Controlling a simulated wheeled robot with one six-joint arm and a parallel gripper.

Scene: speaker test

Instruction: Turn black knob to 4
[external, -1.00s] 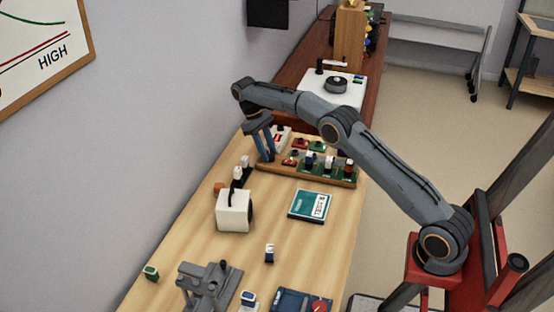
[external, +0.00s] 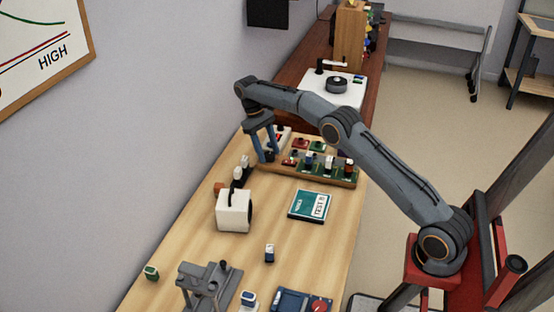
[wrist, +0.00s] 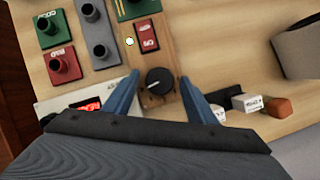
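The black knob (wrist: 159,81) sits on a wooden board (wrist: 157,48) and carries a pale pointer line. In the wrist view it lies between my two blue fingers, nearer their tips, with gaps at both sides. My gripper (wrist: 158,88) is open around or above the knob; I cannot tell its exact height. In the external view my gripper (external: 264,155) points down at the left end of the board, and the knob is hidden there. A white unit with a red lit display (wrist: 88,105) is beside the knob, partly covered by my gripper. No number 4 is readable.
A red block (wrist: 148,35) and red and green socket modules (wrist: 57,45) stand close to the knob. Small white blocks (wrist: 247,103) lie right of my fingers.

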